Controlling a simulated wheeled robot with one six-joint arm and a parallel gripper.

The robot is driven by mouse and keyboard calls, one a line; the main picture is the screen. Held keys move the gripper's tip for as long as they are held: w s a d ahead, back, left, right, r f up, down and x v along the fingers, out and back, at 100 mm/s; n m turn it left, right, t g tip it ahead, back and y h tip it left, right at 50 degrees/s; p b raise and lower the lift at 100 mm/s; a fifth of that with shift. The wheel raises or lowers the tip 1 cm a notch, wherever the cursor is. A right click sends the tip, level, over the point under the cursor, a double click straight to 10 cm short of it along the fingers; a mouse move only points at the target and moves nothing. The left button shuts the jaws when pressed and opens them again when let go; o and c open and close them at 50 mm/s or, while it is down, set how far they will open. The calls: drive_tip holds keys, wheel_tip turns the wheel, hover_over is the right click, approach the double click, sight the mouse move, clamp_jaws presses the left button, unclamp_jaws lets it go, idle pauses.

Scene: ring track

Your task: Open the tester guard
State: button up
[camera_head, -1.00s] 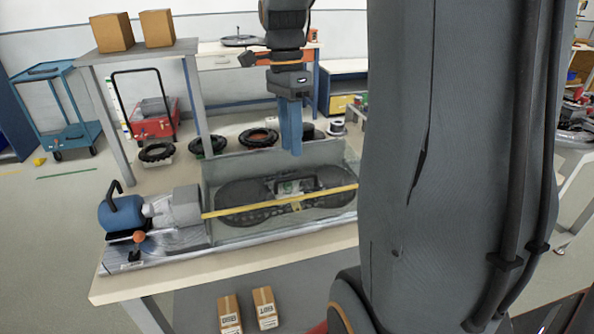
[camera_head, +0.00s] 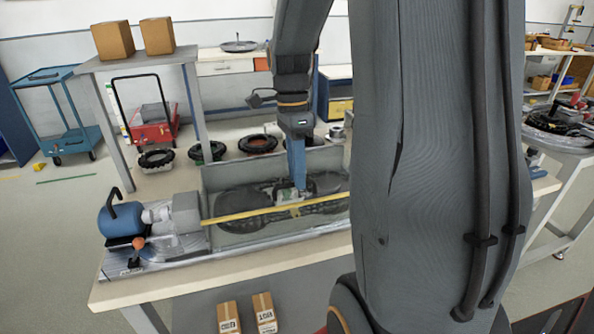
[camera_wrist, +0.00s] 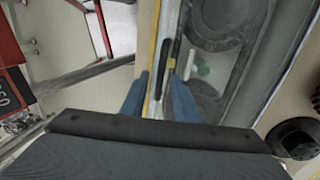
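The tester guard (camera_head: 232,232) is a clear cover with a yellow strip along its front edge, lying over dark belt pulleys on the bench. Its black handle (camera_wrist: 166,62) stands beside the yellow strip in the wrist view. My gripper (camera_head: 299,184) points down at the guard's middle and hides part of the handle in the head view. In the wrist view my gripper (camera_wrist: 156,88) has its blue fingers apart, with the yellow strip and the handle's near end between them. I cannot tell whether either finger touches the handle.
A blue motor (camera_head: 120,219) and grey housing (camera_head: 187,212) sit left of the guard. A lever with an orange knob (camera_head: 139,243) stands in front of them. A grey table with boxes (camera_head: 113,41) is behind. Black rings (camera_head: 257,143) lie on the floor behind the bench.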

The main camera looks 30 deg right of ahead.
clamp_jaws()
drive_tip(key=shift+r, duration=0.15)
